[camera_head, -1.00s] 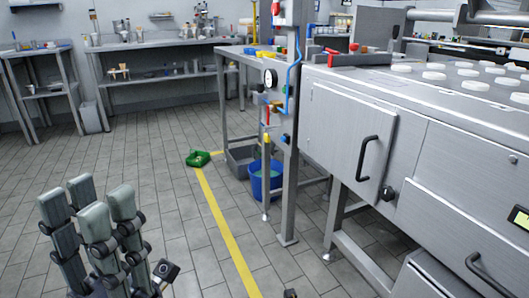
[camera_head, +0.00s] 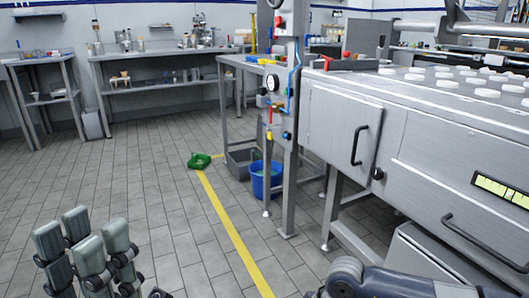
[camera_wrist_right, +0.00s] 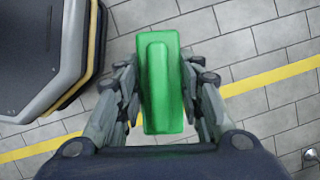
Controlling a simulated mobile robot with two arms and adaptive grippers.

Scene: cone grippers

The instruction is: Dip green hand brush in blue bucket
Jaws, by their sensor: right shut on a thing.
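The blue bucket (camera_head: 262,187) stands on the floor under the steel bench, with greenish liquid visible inside. A green hand brush (camera_wrist_right: 162,85) fills the middle of the right wrist view, seen from its back. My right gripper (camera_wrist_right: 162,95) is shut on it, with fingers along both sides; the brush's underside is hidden. In the head view my right forearm (camera_head: 385,282) enters at the bottom right, and the gripper is out of that view. My left gripper (camera_head: 82,238) is at the bottom left, open and empty, far from the bucket.
A green dustpan-like object (camera_head: 199,160) lies on the floor by the yellow line (camera_head: 228,230). A grey crate (camera_head: 238,163) stands beside the bucket. A steel post (camera_head: 288,170) stands in front right of the bucket, next to the large machine (camera_head: 345,130). The tiled floor at left is clear.

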